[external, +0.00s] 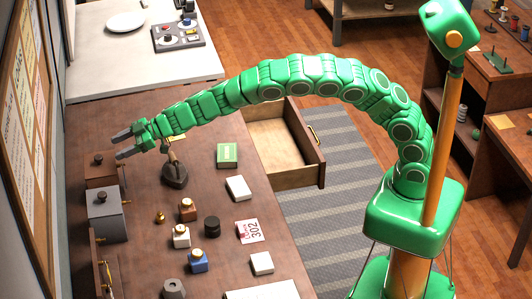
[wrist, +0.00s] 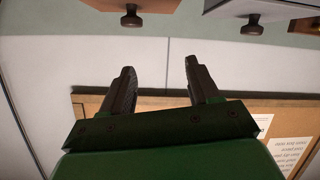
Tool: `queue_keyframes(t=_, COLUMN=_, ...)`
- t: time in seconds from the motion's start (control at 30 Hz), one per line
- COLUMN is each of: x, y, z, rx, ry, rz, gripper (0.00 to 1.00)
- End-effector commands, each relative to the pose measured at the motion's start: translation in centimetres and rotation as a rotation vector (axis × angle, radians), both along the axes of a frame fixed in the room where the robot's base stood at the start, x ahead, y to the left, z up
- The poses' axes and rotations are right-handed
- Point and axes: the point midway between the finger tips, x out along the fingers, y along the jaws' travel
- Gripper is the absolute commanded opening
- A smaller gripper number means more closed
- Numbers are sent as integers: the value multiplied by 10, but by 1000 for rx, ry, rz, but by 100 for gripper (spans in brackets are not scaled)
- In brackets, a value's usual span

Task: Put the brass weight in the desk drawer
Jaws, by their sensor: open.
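A small brass weight (external: 160,217) stands upright on the brown desk (external: 140,263), left of the ink bottles. The desk drawer (external: 291,177) is pulled open at the desk's right side and looks empty inside. My gripper (external: 121,145) is open and empty above the back left of the desk, well behind the weight and near the wall side. In the wrist view my gripper (wrist: 160,66) has its two fingers apart with nothing between them. The weight and the drawer are not in the wrist view.
A brown box (external: 101,171) and a grey box (external: 107,215) with knobs stand along the wall. A dark stamp-like object (external: 174,174), a green box (external: 228,155), several ink bottles (external: 198,262) and a black jar (external: 212,227) crowd the desk. A corkboard (external: 27,130) hangs at left.

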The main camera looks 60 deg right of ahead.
Motion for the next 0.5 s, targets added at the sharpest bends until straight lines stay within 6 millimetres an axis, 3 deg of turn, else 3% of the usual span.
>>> queue_keyframes(t=0.27, x=-3, y=0, z=-7, rx=-18, ry=134, rz=-295, gripper=61)
queue_keyframes(t=0.5, x=-47, y=1, z=-43, rx=-90, ry=352, rz=-490, gripper=61)
